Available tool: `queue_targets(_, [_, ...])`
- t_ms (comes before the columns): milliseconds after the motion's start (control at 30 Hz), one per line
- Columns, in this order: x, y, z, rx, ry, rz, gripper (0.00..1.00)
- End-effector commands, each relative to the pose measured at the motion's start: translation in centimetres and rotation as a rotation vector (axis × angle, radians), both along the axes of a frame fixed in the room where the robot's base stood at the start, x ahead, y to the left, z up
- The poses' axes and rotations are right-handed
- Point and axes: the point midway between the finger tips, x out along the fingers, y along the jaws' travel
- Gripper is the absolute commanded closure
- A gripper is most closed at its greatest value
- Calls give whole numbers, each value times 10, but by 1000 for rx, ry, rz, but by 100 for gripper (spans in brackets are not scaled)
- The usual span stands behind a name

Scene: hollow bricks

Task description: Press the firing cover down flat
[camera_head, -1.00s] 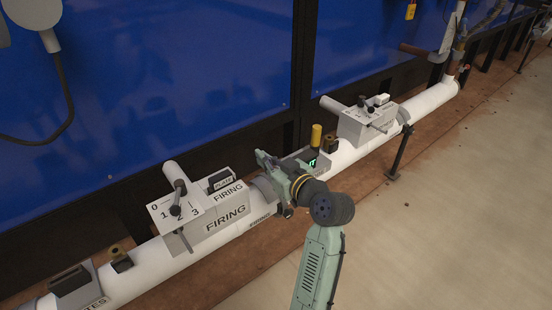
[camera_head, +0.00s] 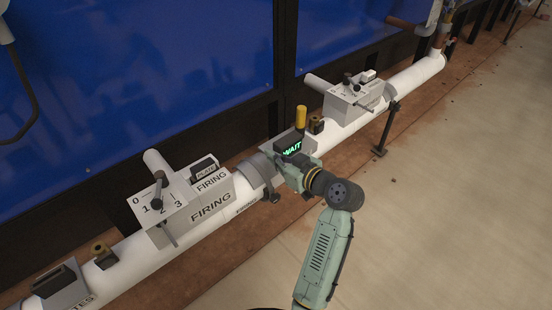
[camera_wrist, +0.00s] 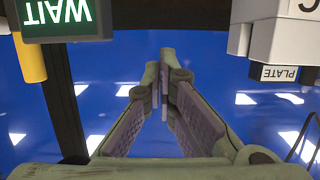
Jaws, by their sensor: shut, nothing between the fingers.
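The same label (camera_wrist: 279,73) shows upside down at the right of the wrist view. My gripper (camera_head: 292,170) is to the right of the firing box, by the WAIT display, apart from the cover. In the wrist view my gripper's fingers (camera_wrist: 166,85) are shut and empty, against the blue panel.
The green WAIT display (camera_head: 291,148) and a yellow cylinder (camera_head: 301,117) are just behind my gripper. A second white box (camera_head: 352,101) with levers sits farther along the pipe (camera_head: 345,135). Blue panels (camera_head: 130,80) stand behind. The floor (camera_head: 450,190) at the right is clear.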

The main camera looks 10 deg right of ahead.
Motion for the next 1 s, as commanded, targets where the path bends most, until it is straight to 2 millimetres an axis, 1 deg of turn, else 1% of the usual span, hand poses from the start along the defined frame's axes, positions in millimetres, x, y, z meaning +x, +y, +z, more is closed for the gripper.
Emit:
queue_targets(33, [9, 8, -1, 1, 2, 6, 100])
queue_targets(300, [54, 41, -14, 0, 1, 3, 100])
queue_targets(400, [53, 39, -34, 1, 5, -1, 100])
queue_targets(500, [53, 39, -45, 0, 2, 1, 100])
queue_targets(600, [53, 39, -52, -1, 1, 0, 100])
queue_targets(733, [53, 39, -56, -1, -1, 0, 100])
queue_targets(1000, [53, 39, -56, -1, -1, 0, 100])
